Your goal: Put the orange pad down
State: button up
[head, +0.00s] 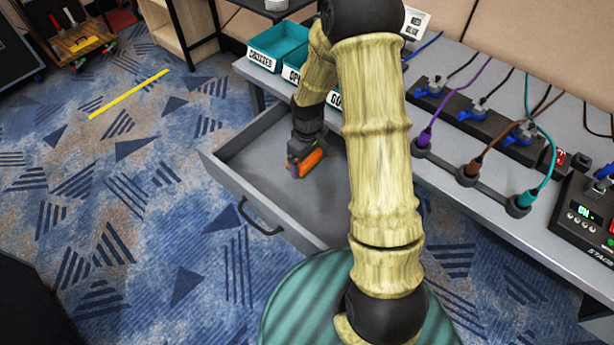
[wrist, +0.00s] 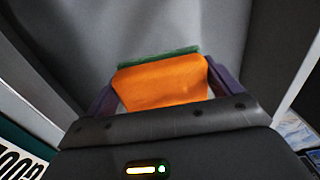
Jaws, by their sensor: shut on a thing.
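The orange pad (head: 308,162) is a small block with a dark green layer along one side. It is held in my gripper (head: 302,164), inside the open grey drawer (head: 222,168). In the wrist view the orange pad (wrist: 162,82) sits between the two purple fingers of my gripper (wrist: 161,88), its green edge facing away. The fingers touch it on both sides. The drawer's grey floor (wrist: 140,28) lies beyond it. I cannot tell whether the pad touches the floor.
The desk (head: 440,150) above the drawer carries teal trays (head: 278,47) with labels, plugs with coloured cables (head: 470,100) and a black control box (head: 585,215). The drawer's walls stand around my gripper. Its floor looks otherwise clear where visible. My arm hides part of it.

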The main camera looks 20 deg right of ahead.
send_over(308, 181)
notch_tip(308, 181, down, 4)
jog(key=shift+f, duration=0.1)
jog(key=shift+f+b, duration=0.55)
jog(key=shift+f, duration=1.25)
jog(key=shift+f, duration=0.15)
jog(key=o, duration=0.9)
jog(key=shift+o, duration=0.2)
notch_tip(308, 181, up, 12)
jog(key=shift+r+p, duration=0.15)
jog(key=shift+p, duration=0.95)
